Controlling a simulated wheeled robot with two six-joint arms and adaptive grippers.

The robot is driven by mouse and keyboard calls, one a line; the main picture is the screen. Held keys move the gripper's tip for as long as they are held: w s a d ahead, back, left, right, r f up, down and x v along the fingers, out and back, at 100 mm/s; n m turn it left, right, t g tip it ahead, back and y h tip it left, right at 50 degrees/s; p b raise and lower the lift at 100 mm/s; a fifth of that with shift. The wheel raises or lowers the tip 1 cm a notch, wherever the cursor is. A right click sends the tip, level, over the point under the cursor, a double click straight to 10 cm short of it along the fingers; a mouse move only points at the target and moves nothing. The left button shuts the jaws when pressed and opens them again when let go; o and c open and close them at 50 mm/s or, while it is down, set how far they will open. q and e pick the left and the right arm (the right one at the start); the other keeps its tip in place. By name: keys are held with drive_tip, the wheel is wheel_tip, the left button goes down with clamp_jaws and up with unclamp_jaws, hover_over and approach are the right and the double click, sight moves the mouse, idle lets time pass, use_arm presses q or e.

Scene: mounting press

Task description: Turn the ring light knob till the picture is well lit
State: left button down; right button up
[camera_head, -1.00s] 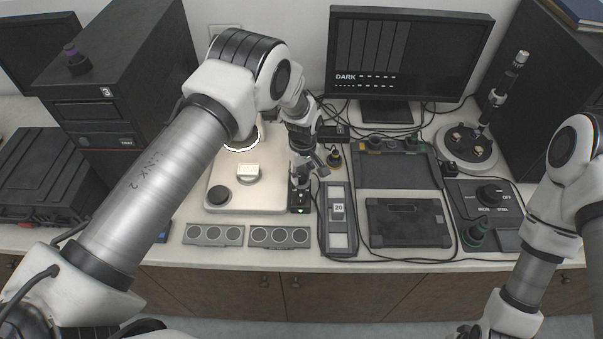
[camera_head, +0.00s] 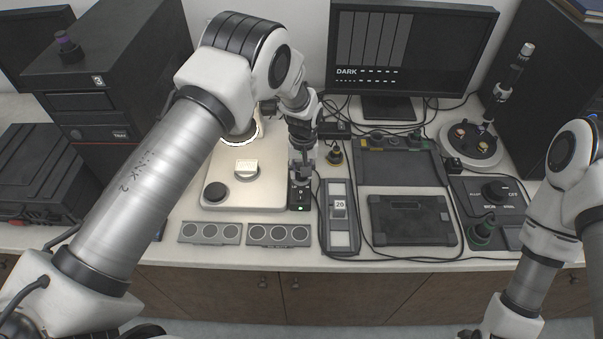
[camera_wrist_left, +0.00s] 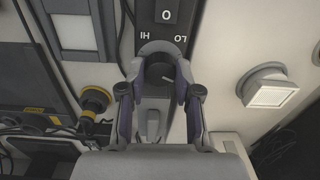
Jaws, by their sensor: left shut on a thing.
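The ring light control box (camera_head: 300,197) is a small dark box with a green lamp, right of the pale microscope base. The monitor (camera_head: 415,50) reads DARK, with grey bars on black. The ring light (camera_head: 256,136) is partly hidden by my left arm. My right gripper is not visible.
The microscope base (camera_head: 265,194) is left of the box, with a small pale block on it. A slide holder marked 20 (camera_head: 340,240) is close on the right. Two trays with round wells (camera_head: 279,235) lie in front. Cables run across the bench behind and to the right.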

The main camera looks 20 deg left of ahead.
use_arm(q)
drive_tip(key=m, duration=0.2)
drive_tip(key=m+b, duration=0.1)
drive_tip(key=m, duration=0.3)
drive_tip(key=shift+s+f, duration=0.15)
drive_tip(key=shift+f, duration=0.1)
idle(0.4)
drive_tip(key=c, duration=1)
unclamp_jaws()
drive_tip(key=shift+o, duration=1)
drive_tip(key=shift+w, duration=0.2)
wheel_tip(320, 180, up, 12)
drive_tip(key=shift+d, duration=0.2)
